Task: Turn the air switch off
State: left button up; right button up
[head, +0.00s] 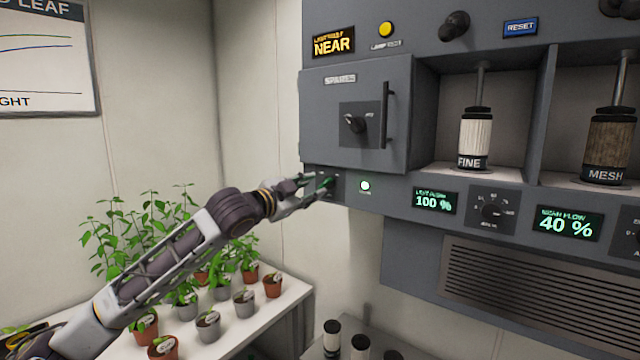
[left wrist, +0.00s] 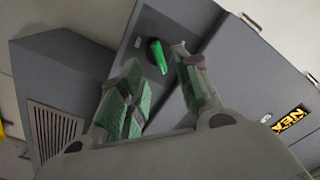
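The air switch has a green lever (head: 328,182) on a dark plate at the lower left corner of the grey cabinet, below the SPARES door. A lit green-white lamp (head: 365,186) is right of it. My left gripper (head: 314,184) is at the switch, its fingers pointing at the plate. In the left wrist view the green lever (left wrist: 157,54) shows in the gap between the open fingertips (left wrist: 155,62), with space visible around it. Whether a finger touches it, I cannot tell. The lever's label is hidden or unreadable. My right gripper is not in view.
The SPARES door (head: 350,90) with its bar handle (head: 386,115) is shut above the switch. A dial (head: 492,211) and displays reading 100 % (head: 436,201) and 40 % (head: 567,224) lie to the right. Potted plants (head: 208,325) stand on a white bench below my left arm.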

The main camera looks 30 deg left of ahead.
aim_at(323, 184)
pick_arm(q)
jog(key=shift+w+r+p, duration=0.15)
jog(key=shift+w+p, duration=0.7)
jog(key=shift+w, duration=0.8)
jog(key=shift+w+d+p, duration=0.15)
jog(key=shift+w+p, duration=0.15)
jog(key=shift+w, duration=0.4)
jog(key=shift+c, duration=0.2)
grip_shut()
